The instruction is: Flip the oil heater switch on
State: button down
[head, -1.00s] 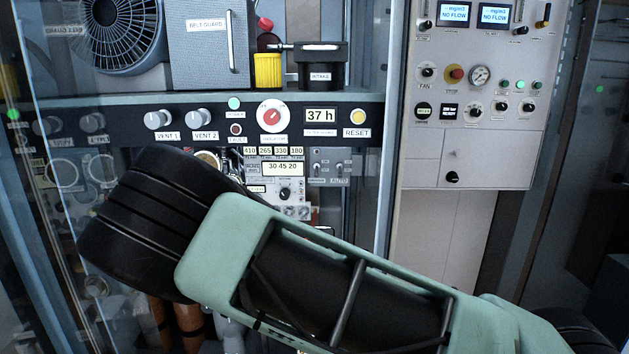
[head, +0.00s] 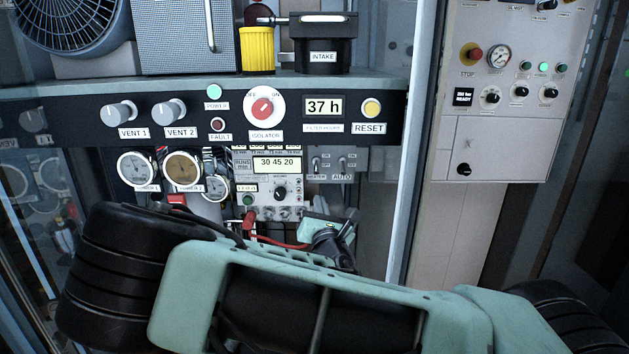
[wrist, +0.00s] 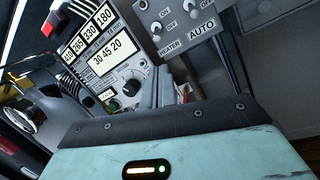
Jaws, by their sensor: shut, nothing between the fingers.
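The heater switch (wrist: 156,29) is a small metal toggle on a grey plate, with ON and OFF marks beside it and a HEATER label below. I cannot tell for sure which way its lever leans. In the head view it is the left toggle (head: 317,163) of a pair, under the hour counter. My gripper (wrist: 158,76) shows two grey fingers shut together, empty, below the switch plate and apart from the switch. In the head view my gripper (head: 332,236) is below the plate, its fingertips hard to make out.
A second toggle (head: 343,163), marked AUTO, sits right beside the heater switch. A controller reading 30 45 20 (head: 277,166) with a black knob is to the left. Round gauges (head: 184,167) and a red cable (head: 285,244) are close by. A pale door frame (head: 411,170) stands to the right.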

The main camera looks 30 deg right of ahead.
aim_at(316, 168)
jog(key=shift+w, duration=0.1)
jog(key=shift+p+x, duration=1.65)
jog(key=shift+x, duration=3.3)
jog(key=shift+r, duration=0.1)
